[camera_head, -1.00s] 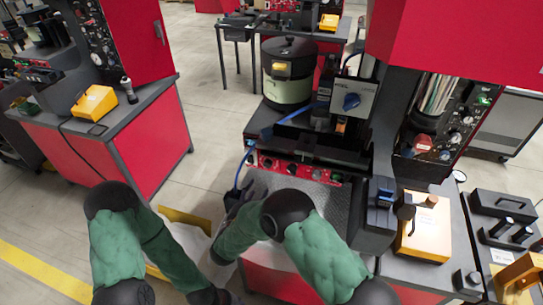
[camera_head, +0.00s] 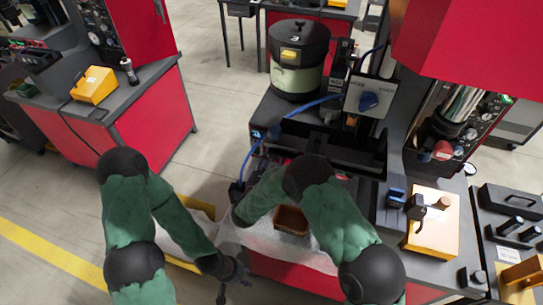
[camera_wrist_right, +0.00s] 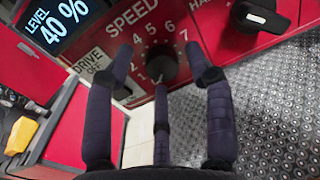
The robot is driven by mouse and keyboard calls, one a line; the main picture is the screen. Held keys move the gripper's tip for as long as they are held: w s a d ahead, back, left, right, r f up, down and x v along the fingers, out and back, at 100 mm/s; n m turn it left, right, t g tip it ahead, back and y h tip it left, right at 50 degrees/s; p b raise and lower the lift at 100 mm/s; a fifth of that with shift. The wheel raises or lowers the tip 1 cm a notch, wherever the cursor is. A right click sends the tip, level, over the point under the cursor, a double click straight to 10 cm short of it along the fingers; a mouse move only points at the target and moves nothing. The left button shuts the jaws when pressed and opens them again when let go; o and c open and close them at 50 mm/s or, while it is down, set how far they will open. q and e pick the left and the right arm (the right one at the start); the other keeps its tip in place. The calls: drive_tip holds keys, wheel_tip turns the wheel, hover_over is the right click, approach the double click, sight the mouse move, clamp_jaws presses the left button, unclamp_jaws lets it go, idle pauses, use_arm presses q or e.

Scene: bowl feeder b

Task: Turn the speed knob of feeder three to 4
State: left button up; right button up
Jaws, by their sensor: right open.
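In the right wrist view, the round black speed knob (camera_wrist_right: 161,64) sits on a red panel under the word SPEED. Numbers including 4, 5, 6 and 7 curve around its top; where its pointer stands is unclear. My right gripper (camera_wrist_right: 160,75) is open, with fingers to the left, right and below the knob; contact cannot be told. In the head view, my right gripper (camera_head: 238,192) is partly hidden at the bench's front left. My left gripper (camera_head: 235,278) hangs low in front of the bench; its opening is unclear. My right arm hides most of the control panel.
Another black knob (camera_wrist_right: 262,15) is right of the speed knob, and a 40 % display (camera_wrist_right: 55,25) is left. A brown tray (camera_head: 291,220) lies near the front edge.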

clamp_jaws()
idle(0.3)
